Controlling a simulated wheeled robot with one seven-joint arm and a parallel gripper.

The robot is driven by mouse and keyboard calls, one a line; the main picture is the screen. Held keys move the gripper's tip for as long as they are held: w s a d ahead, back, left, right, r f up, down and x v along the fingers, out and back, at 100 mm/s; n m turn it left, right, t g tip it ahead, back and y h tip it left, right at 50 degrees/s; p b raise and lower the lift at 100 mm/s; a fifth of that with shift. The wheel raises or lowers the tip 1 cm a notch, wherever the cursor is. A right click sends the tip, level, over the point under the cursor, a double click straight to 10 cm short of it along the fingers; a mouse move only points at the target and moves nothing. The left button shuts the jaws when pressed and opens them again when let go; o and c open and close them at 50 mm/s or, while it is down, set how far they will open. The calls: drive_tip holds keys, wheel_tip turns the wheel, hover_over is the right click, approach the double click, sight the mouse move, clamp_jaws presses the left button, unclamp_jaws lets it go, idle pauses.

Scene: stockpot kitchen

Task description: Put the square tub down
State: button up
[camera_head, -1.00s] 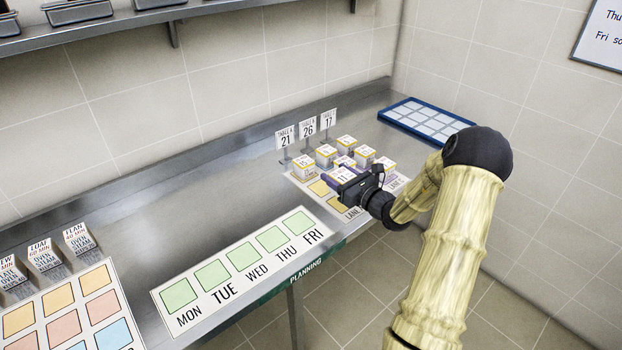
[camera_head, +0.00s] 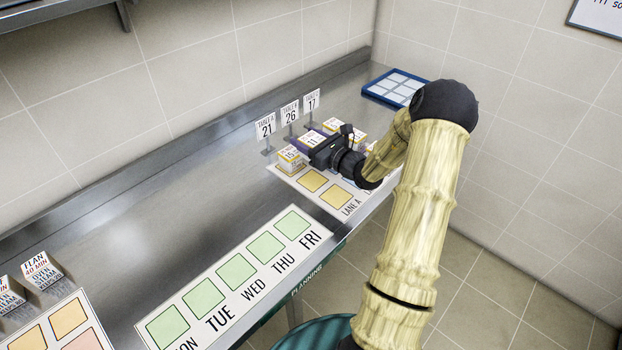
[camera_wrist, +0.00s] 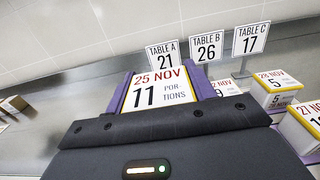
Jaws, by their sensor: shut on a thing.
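The square tub (camera_wrist: 158,90), with a white lid reading 25 NOV, 11 portions, sits between the purple fingers of my gripper (camera_wrist: 162,76) in the wrist view. My gripper (camera_head: 309,141) is shut on it in the head view, over the back part of the lane mat (camera_head: 290,181), just in front of the table signs. A small part of the tub's lid (camera_head: 308,140) shows there. Its underside is hidden, so I cannot tell whether it touches anything.
Table signs 21 (camera_head: 265,127), 26 (camera_head: 290,112) and 17 (camera_head: 312,101) stand behind the tubs. More tubs (camera_wrist: 275,88) stand to the right. Front yellow squares (camera_head: 313,181) are bare. The weekday mat (camera_head: 235,277) is empty. A blue tray (camera_head: 395,87) lies at the far end.

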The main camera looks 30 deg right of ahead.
drive_tip(key=f, duration=0.6)
drive_tip(key=shift+w+a, duration=0.2)
drive_tip(key=shift+s+d, duration=0.2)
drive_tip(key=shift+d, duration=0.15)
drive_tip(key=shift+a+f+p, duration=0.15)
drive_tip(key=shift+f+p, duration=0.3)
drive_tip(key=shift+f, duration=1.55)
drive_tip(key=shift+f, duration=0.15)
drive_tip(key=o, duration=1.1)
drive_tip(key=shift+c, duration=0.2)
